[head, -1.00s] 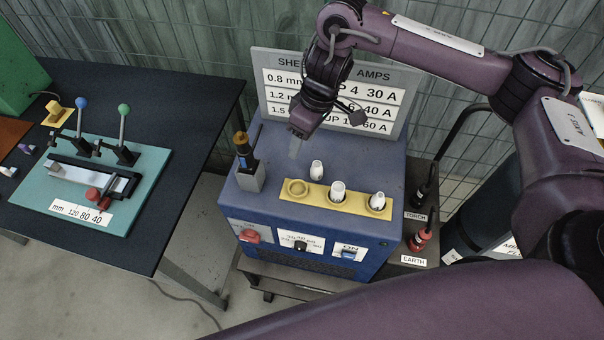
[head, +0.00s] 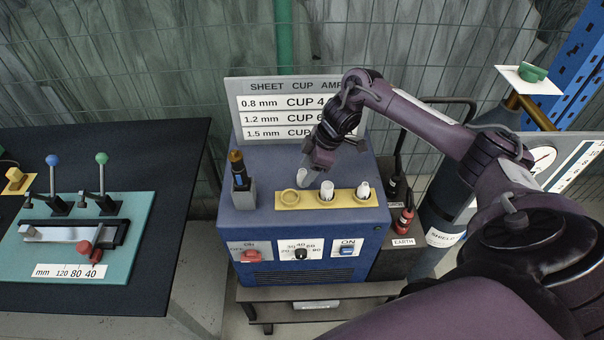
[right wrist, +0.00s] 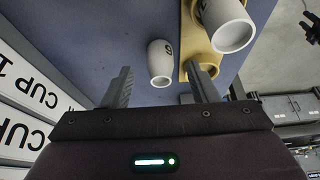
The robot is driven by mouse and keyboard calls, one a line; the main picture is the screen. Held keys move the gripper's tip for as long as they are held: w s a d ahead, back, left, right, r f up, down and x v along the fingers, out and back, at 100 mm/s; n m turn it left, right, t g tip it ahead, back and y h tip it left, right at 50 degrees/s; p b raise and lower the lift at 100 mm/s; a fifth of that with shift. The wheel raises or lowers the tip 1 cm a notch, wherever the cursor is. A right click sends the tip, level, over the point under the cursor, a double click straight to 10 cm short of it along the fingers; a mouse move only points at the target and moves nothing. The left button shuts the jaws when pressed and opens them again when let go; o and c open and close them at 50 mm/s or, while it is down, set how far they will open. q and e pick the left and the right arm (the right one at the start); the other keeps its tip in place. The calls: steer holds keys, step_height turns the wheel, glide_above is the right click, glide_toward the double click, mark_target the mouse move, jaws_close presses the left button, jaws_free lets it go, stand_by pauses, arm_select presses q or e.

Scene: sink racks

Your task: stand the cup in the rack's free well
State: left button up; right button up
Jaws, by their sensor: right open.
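The yellow rack (head: 309,205) sits on top of the blue welding machine. Its left well (head: 290,196) is empty; its middle and right wells each hold a white cup (head: 327,190), (head: 364,190). My left gripper is out of view.
A torch-like item (head: 238,170) stands in a grey holder left of the rack. The cup chart board (head: 285,105) rises behind. A black bench (head: 160,165) with a teal jig is at left; a gas cylinder (head: 445,215) stands at right.

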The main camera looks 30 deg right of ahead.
steer(key=shift+x, duration=1.05)
steer(key=c, duration=1.1)
steer(key=shift+c, duration=0.2)
steer(key=shift+r, duration=0.15)
